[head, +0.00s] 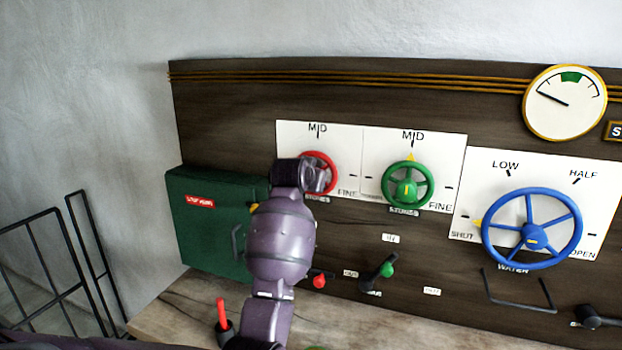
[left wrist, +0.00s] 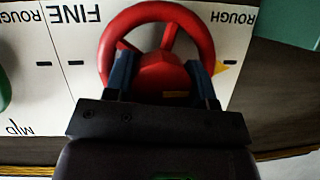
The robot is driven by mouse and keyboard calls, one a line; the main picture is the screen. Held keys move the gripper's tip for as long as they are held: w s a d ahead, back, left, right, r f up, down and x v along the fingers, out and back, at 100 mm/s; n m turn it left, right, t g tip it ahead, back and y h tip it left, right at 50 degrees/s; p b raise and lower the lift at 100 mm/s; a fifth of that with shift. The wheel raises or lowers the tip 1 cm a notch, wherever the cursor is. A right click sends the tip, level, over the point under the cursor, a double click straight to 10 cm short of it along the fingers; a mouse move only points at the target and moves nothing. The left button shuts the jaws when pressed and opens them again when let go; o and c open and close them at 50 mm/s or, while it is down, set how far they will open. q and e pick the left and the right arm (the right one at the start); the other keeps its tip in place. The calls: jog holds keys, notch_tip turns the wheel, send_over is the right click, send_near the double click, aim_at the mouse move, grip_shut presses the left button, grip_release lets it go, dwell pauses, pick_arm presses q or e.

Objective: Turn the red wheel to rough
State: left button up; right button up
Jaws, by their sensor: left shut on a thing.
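The red wheel (head: 321,171) is mounted on a white plate marked MID and FINE in the head view, and my left arm covers its left part. In the left wrist view, which shows the plate upside down, the red wheel (left wrist: 158,70) lies between the dark blue fingers of my left gripper (left wrist: 163,82). The gripper is shut on the wheel. A yellow pointer (left wrist: 222,68) at the wheel's side stands at the dash by the word ROUGH (left wrist: 235,20). FINE (left wrist: 75,20) is on the opposite side. My right gripper is not in view.
To the right are a green wheel (head: 406,184), its pointer at MID, and a blue wheel (head: 531,229), its pointer near SHUT. A green cabinet (head: 205,225) stands left.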

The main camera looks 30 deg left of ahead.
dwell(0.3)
pick_arm(q)
jog(key=o, duration=0.9)
jog(key=shift+s, duration=0.1)
jog(key=b+v, duration=0.1)
jog(key=v, duration=0.9)
jog(key=shift+s+r, duration=0.2)
jog(key=shift+s, duration=0.1)
jog(key=shift+d, duration=0.1)
